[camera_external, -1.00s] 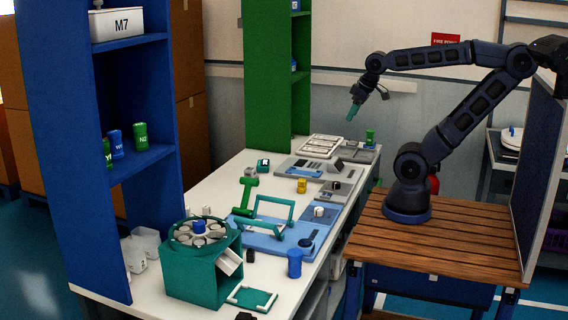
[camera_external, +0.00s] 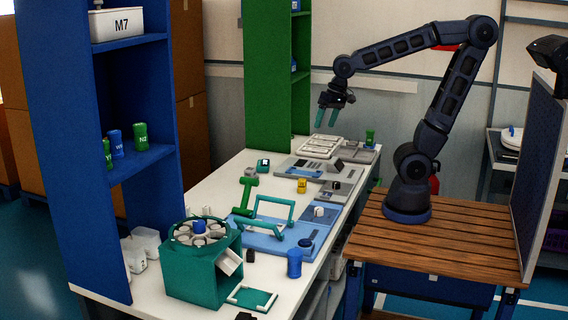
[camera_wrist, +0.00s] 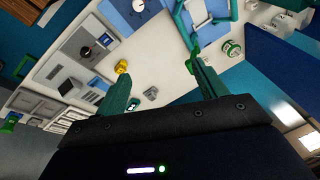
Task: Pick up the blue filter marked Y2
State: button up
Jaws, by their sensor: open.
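No marking Y2 can be read. In the external view a blue filter (camera_external: 294,263) stands upright at the table's front edge, with no legible mark. Another small blue piece (camera_external: 199,227) sits on top of the green carousel (camera_external: 205,270). A blue filter (camera_external: 116,144) stands on the blue shelf between two green ones; its mark is too small to read surely. My gripper (camera_external: 326,118) is open and empty, high above the far end of the table, away from all of these. In the wrist view my gripper (camera_wrist: 158,75) has its teal fingers spread with nothing between them.
The white table (camera_external: 222,184) holds a blue tray with teal handles (camera_external: 272,208), a yellow piece (camera_external: 302,186), grey devices (camera_external: 312,170) and a green hammer-shaped piece (camera_external: 245,196). The blue shelf (camera_external: 150,80) and green shelf (camera_external: 272,90) rise behind it.

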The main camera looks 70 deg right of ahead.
jog(key=w+a+f+m+g, duration=0.1)
jog(key=w+a+f+m, duration=0.25)
jog(key=a, duration=0.65)
jog(key=m+g+h, duration=0.1)
jog(key=m+g, duration=0.1)
jog(key=m, duration=0.6)
send_over(295, 252)
jog(key=f, duration=1.9)
jog(key=shift+w+d+f, duration=0.1)
jog(key=shift+w+d, duration=0.1)
jog(key=shift+d, duration=0.1)
jog(key=shift+s+a+f, duration=0.1)
jog(key=shift+a+f, duration=0.05)
jog(key=shift+f, duration=0.1)
notch_tip(295, 252, down, 11)
jog(key=shift+r, duration=0.2)
jog(key=c, duration=1.1)
jog(key=shift+r, duration=0.15)
